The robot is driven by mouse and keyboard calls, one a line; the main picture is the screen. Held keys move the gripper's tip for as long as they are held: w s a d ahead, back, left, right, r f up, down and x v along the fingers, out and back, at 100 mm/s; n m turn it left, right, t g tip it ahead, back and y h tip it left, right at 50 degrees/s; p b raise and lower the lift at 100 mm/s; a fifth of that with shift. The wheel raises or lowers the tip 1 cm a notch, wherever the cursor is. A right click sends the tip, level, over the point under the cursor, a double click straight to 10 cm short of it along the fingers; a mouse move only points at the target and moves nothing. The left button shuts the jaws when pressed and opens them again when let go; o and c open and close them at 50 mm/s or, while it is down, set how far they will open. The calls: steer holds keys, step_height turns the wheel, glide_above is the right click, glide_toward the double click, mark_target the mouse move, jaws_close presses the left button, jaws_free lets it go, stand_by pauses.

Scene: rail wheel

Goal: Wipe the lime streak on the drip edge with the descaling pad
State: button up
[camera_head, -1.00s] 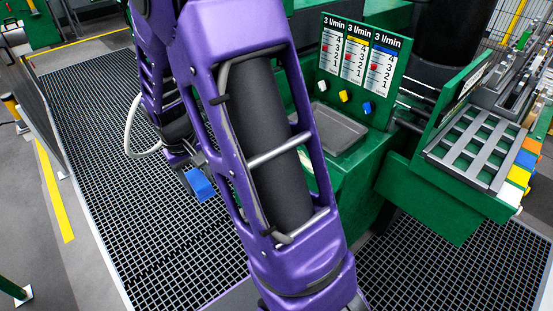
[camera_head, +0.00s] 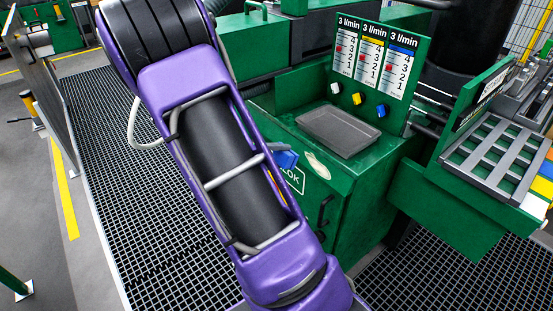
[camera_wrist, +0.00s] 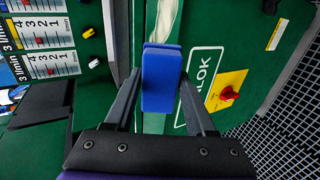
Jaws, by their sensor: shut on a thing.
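My gripper (camera_wrist: 160,98) is shut on a blue descaling pad (camera_wrist: 161,78), one finger on each side of it. The pad is at the upper front edge of the green cabinet. The pale lime streak (camera_wrist: 167,18) lies along this drip edge (camera_wrist: 143,60) and runs behind the pad in the wrist view. In the head view the streak (camera_head: 317,165) shows just right of the pad. I cannot tell whether the pad touches the edge.
A grey tray (camera_head: 339,130) sits on the cabinet top, below a flow-meter panel (camera_head: 375,58) with white, yellow and blue knobs. A red switch on a yellow plate (camera_wrist: 228,95) is on the cabinet front. Floor grating (camera_head: 150,220) is clear at left.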

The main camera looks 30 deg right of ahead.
mark_target(305, 155)
steer(key=shift+b+x, duration=0.55)
steer(key=shift+x, duration=2.05)
steer(key=shift+x, duration=1)
steer(key=shift+s, duration=0.1)
steer(key=shift+s, duration=2)
steer(key=shift+s+d, duration=0.15)
steer(key=shift+s, duration=1.2)
steer(key=shift+s+d, duration=0.2)
steer(key=shift+s, duration=1.1)
steer(key=shift+s+d, duration=0.15)
steer(key=shift+s, duration=1.2)
steer(key=shift+a, duration=0.1)
steer(key=shift+w+a, duration=0.15)
steer(key=shift+w, duration=2.85)
steer(key=shift+w+a, duration=0.2)
steer(key=shift+w, duration=2.8)
